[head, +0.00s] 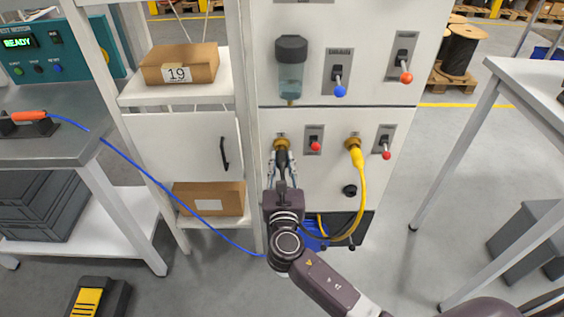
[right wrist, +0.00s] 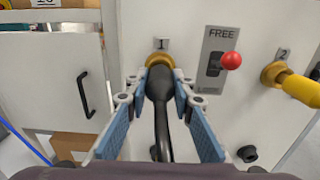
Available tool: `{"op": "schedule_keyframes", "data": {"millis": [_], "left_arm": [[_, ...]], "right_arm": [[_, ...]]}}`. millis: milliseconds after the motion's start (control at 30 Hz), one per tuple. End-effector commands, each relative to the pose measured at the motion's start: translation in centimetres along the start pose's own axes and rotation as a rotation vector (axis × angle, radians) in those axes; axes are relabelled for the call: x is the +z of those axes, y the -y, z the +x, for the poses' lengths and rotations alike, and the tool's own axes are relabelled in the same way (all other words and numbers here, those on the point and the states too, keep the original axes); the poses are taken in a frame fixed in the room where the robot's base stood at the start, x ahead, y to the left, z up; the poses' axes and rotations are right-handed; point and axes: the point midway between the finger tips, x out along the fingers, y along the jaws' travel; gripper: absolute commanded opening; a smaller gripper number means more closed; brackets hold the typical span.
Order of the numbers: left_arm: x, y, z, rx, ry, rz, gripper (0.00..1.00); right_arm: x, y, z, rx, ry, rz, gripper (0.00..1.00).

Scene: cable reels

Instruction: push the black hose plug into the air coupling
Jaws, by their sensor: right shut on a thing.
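The black hose plug (right wrist: 158,88) is between the fingers of my right gripper (head: 283,160), with its black hose running back toward the wrist. The gripper is shut on it, blue-padded fingers on either side. The plug's front end meets the brass air coupling (right wrist: 158,59) under label 1 on the white panel. The coupling also shows in the head view (head: 281,141). The plug looks lined up with it; how deep it sits cannot be told, since the plug covers the mouth. My left gripper is not in view.
A red-knobbed lever (right wrist: 230,61) marked FREE is right of the coupling. A yellow hose (head: 358,190) hangs from coupling 2 (head: 353,143). A black knob (head: 350,190) sits lower on the panel. A cabinet door with a black handle (head: 224,153) is at left.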

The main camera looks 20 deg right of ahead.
Motion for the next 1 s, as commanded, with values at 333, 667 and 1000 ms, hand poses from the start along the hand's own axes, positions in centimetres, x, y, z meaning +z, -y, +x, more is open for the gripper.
{"op": "schedule_keyframes", "data": {"millis": [333, 667, 1000], "left_arm": [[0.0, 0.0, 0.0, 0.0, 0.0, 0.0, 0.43], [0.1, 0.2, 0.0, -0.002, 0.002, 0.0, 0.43], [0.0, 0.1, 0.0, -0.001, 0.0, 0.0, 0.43]], "right_arm": [[0.1, 0.0, 0.0, 0.0, 0.002, 0.0, 0.43], [-0.1, 0.0, -0.8, 0.001, -0.001, 0.0, 0.43], [-0.1, 0.0, -7.6, 0.001, -0.002, 0.0, 0.43]]}}
